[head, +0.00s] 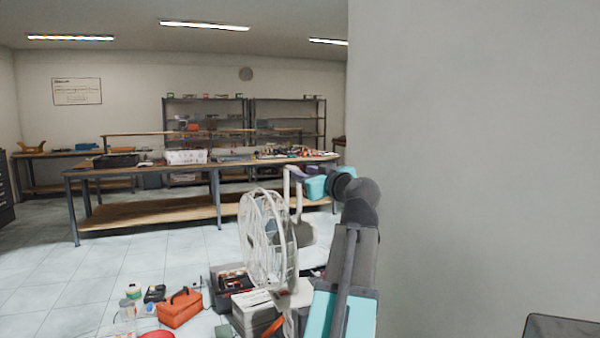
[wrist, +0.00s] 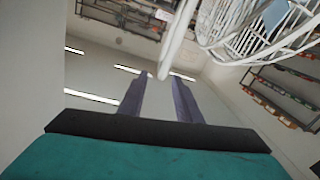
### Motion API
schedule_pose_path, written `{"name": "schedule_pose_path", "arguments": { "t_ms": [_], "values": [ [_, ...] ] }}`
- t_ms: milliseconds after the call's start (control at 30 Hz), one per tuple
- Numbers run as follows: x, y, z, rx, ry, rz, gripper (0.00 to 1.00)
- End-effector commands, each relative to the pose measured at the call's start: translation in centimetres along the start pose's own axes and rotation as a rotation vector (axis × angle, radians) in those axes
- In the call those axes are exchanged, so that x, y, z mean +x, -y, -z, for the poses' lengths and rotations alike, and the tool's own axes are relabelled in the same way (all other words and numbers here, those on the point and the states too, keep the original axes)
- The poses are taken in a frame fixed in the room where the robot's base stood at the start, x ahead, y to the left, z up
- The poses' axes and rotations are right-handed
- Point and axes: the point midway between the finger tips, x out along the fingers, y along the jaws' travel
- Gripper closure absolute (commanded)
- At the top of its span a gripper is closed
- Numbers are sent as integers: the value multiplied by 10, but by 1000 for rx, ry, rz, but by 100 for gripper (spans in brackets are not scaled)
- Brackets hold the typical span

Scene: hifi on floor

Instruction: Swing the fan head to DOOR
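The fan head (head: 267,240) is a round white wire cage, seen nearly edge-on and facing left in the head view. In the wrist view its cage (wrist: 235,32) fills the upper right. A pale bar (head: 287,182) rises behind the cage; what looks like the same bar (wrist: 177,42) runs down in the wrist view, its end between my fingertips. My gripper (head: 297,173) has purple fingers and is just above and right of the cage. In the wrist view the gripper (wrist: 161,76) is open, with gaps beside the bar. Contact cannot be told. No DOOR marking is readable.
A grey wall (head: 470,150) fills the right side close to my arm. An orange toolbox (head: 180,308), a dark open case (head: 222,285) and small items are on the floor. A workbench (head: 140,212) stands behind. The tiled floor at left is clear.

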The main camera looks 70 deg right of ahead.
Motion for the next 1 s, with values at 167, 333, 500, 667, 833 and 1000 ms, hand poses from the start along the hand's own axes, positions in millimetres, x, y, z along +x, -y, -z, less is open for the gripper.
{"name": "schedule_pose_path", "arguments": {
  "t_ms": [167, 333, 500, 667, 833, 1000],
  "values": [
    [-16, 0, 0, 0, 0, -2, 69],
    [-20, -1, 0, -1, 0, -2, 69],
    [-20, -1, 0, -1, 0, -2, 69],
    [-20, -1, 0, -1, 0, -2, 69],
    [-20, -1, -2, -1, 3, -1, 69],
    [-13, 12, -20, -16, 47, 22, 69]
  ]
}}
